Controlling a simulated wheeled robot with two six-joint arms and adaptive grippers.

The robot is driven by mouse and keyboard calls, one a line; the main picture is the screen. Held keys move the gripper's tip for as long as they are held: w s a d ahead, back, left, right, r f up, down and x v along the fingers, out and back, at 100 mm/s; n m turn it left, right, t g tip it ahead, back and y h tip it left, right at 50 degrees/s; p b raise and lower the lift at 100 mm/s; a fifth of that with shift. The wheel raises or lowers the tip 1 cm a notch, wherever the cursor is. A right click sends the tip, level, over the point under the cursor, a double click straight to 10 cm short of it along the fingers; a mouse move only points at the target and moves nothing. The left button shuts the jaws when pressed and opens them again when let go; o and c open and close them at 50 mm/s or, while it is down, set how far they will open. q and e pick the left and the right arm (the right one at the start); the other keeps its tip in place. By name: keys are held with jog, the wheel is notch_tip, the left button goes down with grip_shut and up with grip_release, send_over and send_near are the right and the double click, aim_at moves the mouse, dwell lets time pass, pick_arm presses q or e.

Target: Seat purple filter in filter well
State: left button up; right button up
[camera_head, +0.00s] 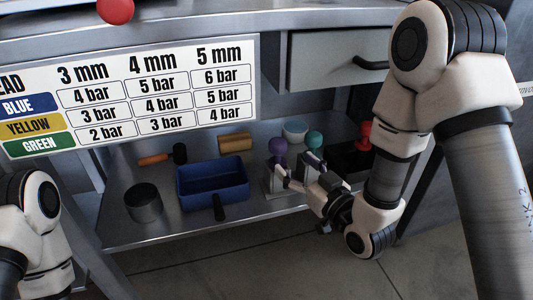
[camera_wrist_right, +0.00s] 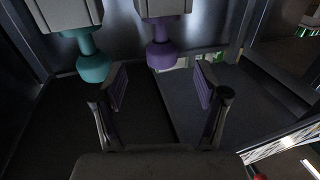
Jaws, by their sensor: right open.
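The purple filter (camera_head: 278,147) has a rounded knob and stands upright at a pale grey block (camera_head: 277,182) on the lower shelf. It also shows in the right wrist view (camera_wrist_right: 162,52), just beyond and between the fingertips. My right gripper (camera_head: 300,181) is close to the grey blocks in the head view. In the wrist view my right gripper (camera_wrist_right: 160,80) is open, its two fingers apart with nothing between them. I cannot tell which part is the filter well. My left arm shows at the lower left, but its gripper is out of view.
A teal knob (camera_head: 314,139) stands right beside the purple one. A blue tray (camera_head: 212,196), dark cup (camera_head: 143,202), orange-handled mallet (camera_head: 155,159), tan cylinder (camera_head: 235,142) and red knob (camera_head: 364,138) share the shelf (camera_head: 150,236). A pressure chart (camera_head: 130,97) hangs above.

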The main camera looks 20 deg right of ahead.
aim_at(283, 152)
jog(key=x, duration=0.4)
jog(key=p+x, duration=0.1)
jog(key=x, duration=0.2)
jog(key=shift+a+r, duration=0.1)
jog(key=shift+r, duration=0.2)
jog(key=shift+s, duration=0.1)
jog(key=c, duration=1.3)
